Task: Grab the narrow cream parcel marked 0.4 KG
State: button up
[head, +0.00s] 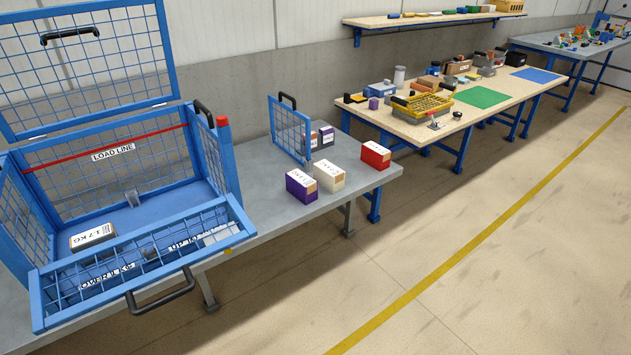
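A narrow cream parcel (325,177) stands on the grey bench in the head view, between a purple parcel (301,188) and a red parcel (375,156). It has a pale label on top whose text is too small to read, so I cannot confirm 0.4 KG. It looks close beside the purple parcel and apart from the red one. My gripper is not in view.
A blue mesh cage (228,160) with raised lid and lowered front flap stands at left, holding a parcel marked 1.7 KG (92,239). A small mesh panel (290,130) stands behind the cream parcel, with dark parcels (326,137) behind it. The floor in front is clear.

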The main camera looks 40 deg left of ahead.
aim_at(330, 176)
jog(key=u, duration=1.15)
jog(key=i, duration=1.4)
